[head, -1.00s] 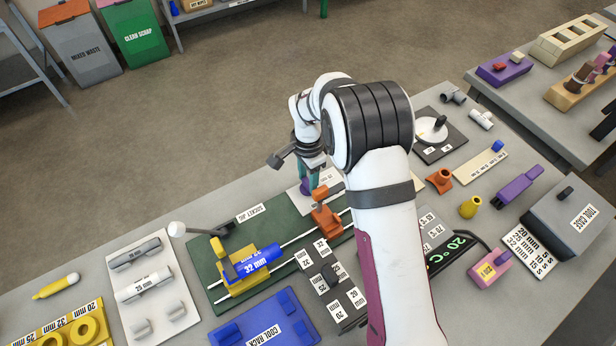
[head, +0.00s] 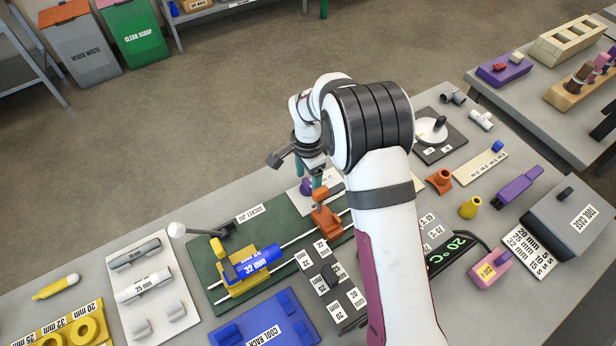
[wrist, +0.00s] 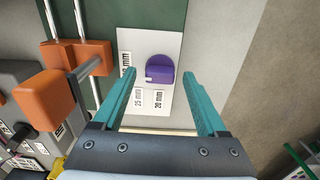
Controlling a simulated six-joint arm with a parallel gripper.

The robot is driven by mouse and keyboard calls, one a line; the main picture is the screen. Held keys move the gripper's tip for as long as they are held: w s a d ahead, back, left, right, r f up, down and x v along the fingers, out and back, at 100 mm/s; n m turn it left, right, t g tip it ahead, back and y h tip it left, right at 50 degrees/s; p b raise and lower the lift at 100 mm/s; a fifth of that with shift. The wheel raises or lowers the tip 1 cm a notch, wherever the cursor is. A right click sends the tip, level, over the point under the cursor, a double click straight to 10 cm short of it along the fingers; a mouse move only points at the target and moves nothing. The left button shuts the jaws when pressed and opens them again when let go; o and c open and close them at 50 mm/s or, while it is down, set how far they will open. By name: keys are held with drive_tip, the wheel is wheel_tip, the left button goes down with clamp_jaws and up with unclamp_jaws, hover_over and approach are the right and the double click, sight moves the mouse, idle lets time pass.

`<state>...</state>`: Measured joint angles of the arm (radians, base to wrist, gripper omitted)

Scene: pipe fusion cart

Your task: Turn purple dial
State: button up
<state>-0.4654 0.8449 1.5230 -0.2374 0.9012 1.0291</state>
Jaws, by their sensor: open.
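The purple dial (wrist: 160,68) sits on a white plate (wrist: 168,45) with size labels. In the wrist view its small white mark is at the lower left, on the side of the 25 mm label (wrist: 138,97); the 20 mm label (wrist: 158,98) is below the dial. My gripper (wrist: 160,76) is open, with its teal fingers left and right of the dial in that view and nothing held. I cannot tell how high the tips are above the plate. In the head view the dial (head: 305,188) is partly hidden by my gripper (head: 309,178).
An orange clamp block (head: 324,212) on rails stands close to the dial; it also shows at the left of the wrist view (wrist: 75,66). The green socket jig board (head: 210,262) lies alongside. Open floor (wrist: 240,70) lies beyond the bench edge.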

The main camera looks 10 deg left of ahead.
sight(308, 183)
wheel_tip(308, 183, up, 16)
idle(0.3)
drive_tip(key=shift+f, duration=0.1)
drive_tip(key=s+d+r+n, duration=0.1)
drive_tip(key=s+d+r, duration=0.4)
drive_tip(key=s+d, duration=0.25)
drive_tip(key=s+d+f+n+y, duration=0.1)
drive_tip(key=s+d, duration=0.4)
drive_tip(key=s, duration=0.5)
drive_tip(key=s+d+f+n, duration=0.1)
drive_tip(key=s+d, duration=0.3)
drive_tip(key=s, duration=0.7)
drive_tip(key=shift+d+n+y, duration=0.3)
drive_tip(key=shift+d+y, duration=0.1)
